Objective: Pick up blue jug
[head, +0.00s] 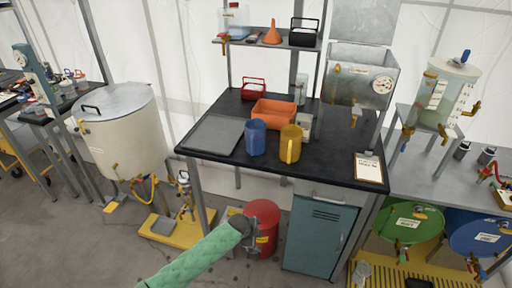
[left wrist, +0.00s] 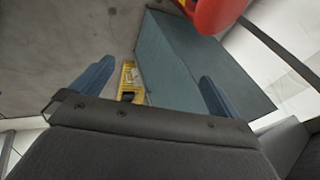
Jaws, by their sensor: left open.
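The blue jug (head: 256,138) stands upright on the black-topped workbench (head: 340,161), near its front edge. A yellow jug (head: 291,144) stands just to its right, with its handle toward me. My left gripper (head: 254,236) is below the bench top, in front of a red bin, well under and apart from the blue jug. In the left wrist view its two blue fingers (left wrist: 153,88) are spread with nothing between them. The blue jug does not show in that view. My right gripper is not clearly seen.
A grey tray (head: 213,134) lies left of the blue jug, and an orange bin (head: 273,113) is behind the jugs. A red bin (head: 264,222) and a blue-grey cabinet (head: 320,236) stand below. A clipboard (head: 368,167) lies at the bench's right front.

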